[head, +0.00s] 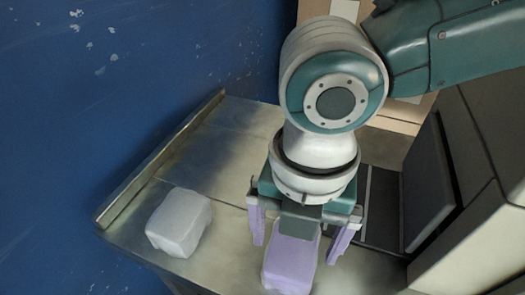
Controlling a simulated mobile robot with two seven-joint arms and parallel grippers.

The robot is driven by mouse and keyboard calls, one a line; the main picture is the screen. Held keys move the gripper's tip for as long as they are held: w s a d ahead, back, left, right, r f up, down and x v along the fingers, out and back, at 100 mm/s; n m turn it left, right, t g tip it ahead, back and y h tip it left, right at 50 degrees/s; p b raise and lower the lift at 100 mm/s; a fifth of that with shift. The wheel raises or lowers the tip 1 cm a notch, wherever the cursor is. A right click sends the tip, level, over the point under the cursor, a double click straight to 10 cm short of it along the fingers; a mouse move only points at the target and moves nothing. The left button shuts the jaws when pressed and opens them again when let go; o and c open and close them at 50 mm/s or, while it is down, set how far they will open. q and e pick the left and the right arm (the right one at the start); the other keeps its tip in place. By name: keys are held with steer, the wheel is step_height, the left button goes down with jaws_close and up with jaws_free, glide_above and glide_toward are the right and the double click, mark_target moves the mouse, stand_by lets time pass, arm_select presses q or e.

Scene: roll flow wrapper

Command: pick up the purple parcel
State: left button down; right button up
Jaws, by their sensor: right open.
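The purple parcel (289,264) lies on the metal table near its front edge. It is a pale purple block with rounded edges, and its far end is hidden under my right gripper. My right gripper (300,240) is over the parcel, pointing down, with one purple finger on each side of it. The fingers are apart and a gap shows between the left finger and the parcel. I cannot tell how high the fingertips are above the table. My left gripper is not in view.
A white parcel (179,222) lies on the metal table (215,166) to the left. A raised metal rail (160,160) runs along the left edge. A dark strip (381,205) and a large boxy machine (470,215) stand on the right. The table behind the white parcel is clear.

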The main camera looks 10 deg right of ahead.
mark_target(293, 249)
steer(key=f, duration=0.3)
steer(key=shift+w+f+b, duration=0.2)
steer(key=shift+f+b, duration=0.1)
steer(key=shift+f, duration=0.1)
steer(key=c, duration=1.5)
steer(key=shift+r, duration=0.1)
steer(key=shift+c, duration=0.2)
